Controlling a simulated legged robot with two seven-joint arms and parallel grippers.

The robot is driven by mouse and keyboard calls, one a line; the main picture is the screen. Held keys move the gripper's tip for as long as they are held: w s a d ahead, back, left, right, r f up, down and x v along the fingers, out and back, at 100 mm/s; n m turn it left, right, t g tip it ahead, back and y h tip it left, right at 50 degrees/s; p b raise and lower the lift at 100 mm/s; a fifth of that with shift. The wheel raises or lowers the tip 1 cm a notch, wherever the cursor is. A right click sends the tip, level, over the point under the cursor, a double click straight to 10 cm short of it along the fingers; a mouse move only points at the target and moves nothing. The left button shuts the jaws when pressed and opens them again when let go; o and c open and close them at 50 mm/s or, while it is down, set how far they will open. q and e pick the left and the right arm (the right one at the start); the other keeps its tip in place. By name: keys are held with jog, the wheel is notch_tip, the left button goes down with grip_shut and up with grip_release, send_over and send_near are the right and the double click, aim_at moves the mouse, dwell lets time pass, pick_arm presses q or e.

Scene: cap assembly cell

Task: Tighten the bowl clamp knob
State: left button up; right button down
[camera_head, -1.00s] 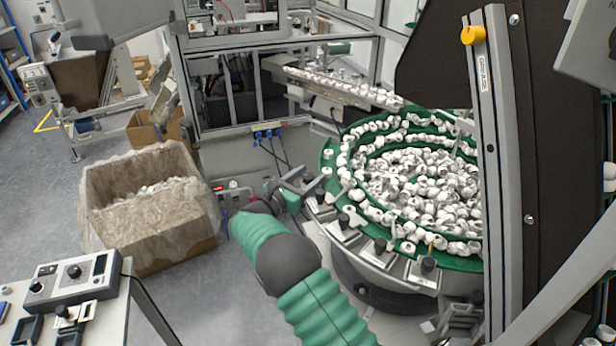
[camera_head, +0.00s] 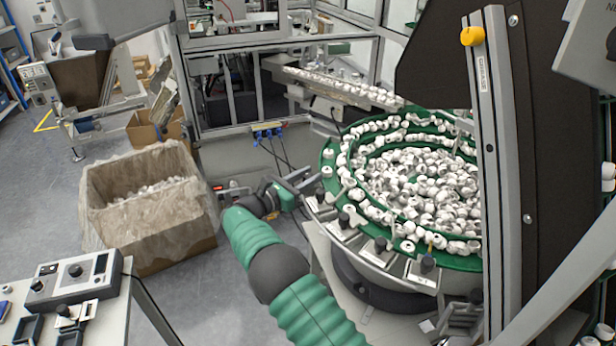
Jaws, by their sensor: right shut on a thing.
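The feeder bowl (camera_head: 371,262) stands right of centre, with a green rim and heaped with white caps. Several black clamp knobs stand on metal plates along its near edge, among them one at the front (camera_head: 380,245) and one further left (camera_head: 343,220). My right gripper (camera_head: 308,186) is at the bowl's left edge, at the end of my green-sleeved arm. It is shut on a clamp knob (camera_head: 320,194) there, small and partly hidden by the fingers. My left gripper is not in view.
A plastic-lined carton (camera_head: 160,255) stands on the floor at left. A table with a control box (camera_head: 75,280) is at lower left. A metal post with a yellow knob (camera_head: 472,36) and a dark panel block the right side. A cap-filled chute (camera_head: 340,88) runs behind the bowl.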

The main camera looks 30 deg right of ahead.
jog(key=shift+w+r+m+g, duration=0.1)
jog(key=shift+m+g, duration=0.6)
jog(key=shift+g, duration=0.4)
jog(key=c, duration=1.5)
grip_release()
jog(key=o, duration=0.5)
jog(key=shift+c, duration=0.2)
jog(key=a+b, duration=0.1)
jog(key=a, duration=1.1)
jog(key=shift+b, duration=0.4)
jog(key=shift+f, duration=0.2)
